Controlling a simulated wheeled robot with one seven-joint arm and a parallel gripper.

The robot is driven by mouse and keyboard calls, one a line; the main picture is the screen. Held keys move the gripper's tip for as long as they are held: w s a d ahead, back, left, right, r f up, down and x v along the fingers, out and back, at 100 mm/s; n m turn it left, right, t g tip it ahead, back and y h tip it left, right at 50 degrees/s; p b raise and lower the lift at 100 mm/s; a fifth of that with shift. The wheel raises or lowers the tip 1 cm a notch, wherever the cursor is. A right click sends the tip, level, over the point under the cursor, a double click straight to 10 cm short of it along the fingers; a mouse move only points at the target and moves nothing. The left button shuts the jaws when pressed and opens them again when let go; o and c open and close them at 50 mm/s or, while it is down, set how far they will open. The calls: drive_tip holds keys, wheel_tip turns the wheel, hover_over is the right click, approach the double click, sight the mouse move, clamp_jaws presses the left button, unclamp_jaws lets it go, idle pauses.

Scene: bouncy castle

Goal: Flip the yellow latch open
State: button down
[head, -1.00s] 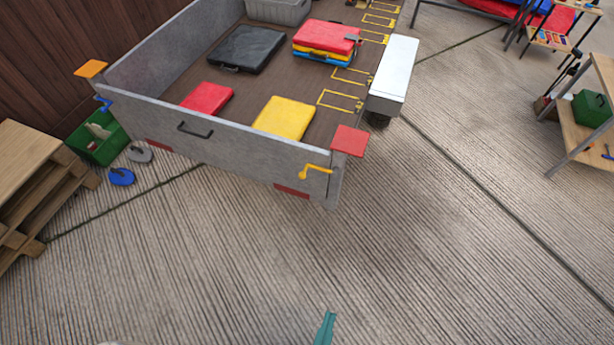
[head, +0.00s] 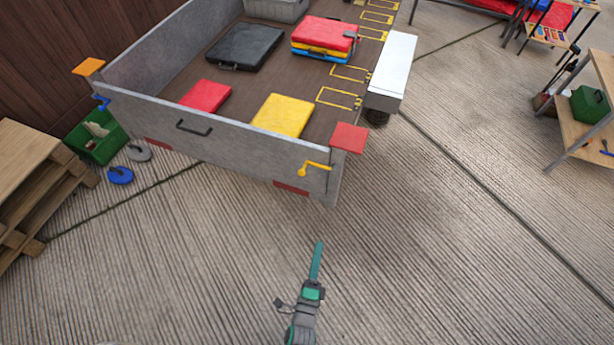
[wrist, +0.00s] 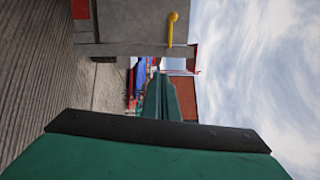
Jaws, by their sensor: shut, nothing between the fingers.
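The yellow latch (head: 314,168) is a bent handle on the near right corner of the grey trailer's tailgate (head: 240,158), just below a red square plate (head: 349,138). In the head view its arm runs roughly level, with the knob end at the left. The latch (wrist: 171,30) also shows at the top of the wrist view, which is turned on its side. My gripper (head: 318,245) is shut and empty, with its teal fingers together. It is in front of and below the latch, clear of the trailer. In the wrist view the fingers (wrist: 161,97) point forward, apart from the latch.
A blue latch (head: 102,103) sits at the tailgate's left corner below an orange plate (head: 89,67). The trailer bed holds red, yellow and black pads. Wooden pallets (head: 40,160) and a green crate (head: 97,140) stand at left. The ribbed ground in front is clear.

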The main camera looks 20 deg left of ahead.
drive_tip(key=w+a+f+m, duration=0.1)
drive_tip(key=w+a+m, duration=0.3)
drive_tip(key=w+m, duration=0.1)
drive_tip(key=w+a+f+m+t, duration=0.1)
drive_tip(key=w+a+m, duration=0.3)
drive_tip(key=w, duration=0.4)
drive_tip(key=shift+w+a+f+m, duration=0.2)
drive_tip(key=shift+w+a+m, duration=0.1)
drive_tip(key=shift+m, duration=0.3)
drive_tip(key=shift+w, duration=0.2)
drive_tip(key=w+a+r, duration=0.3)
drive_tip(key=w+r, duration=0.2)
drive_tip(key=w, duration=0.4)
drive_tip(key=shift+w+r, duration=0.2)
drive_tip(key=shift+w, duration=0.05)
drive_tip(key=shift+w+a, duration=0.15)
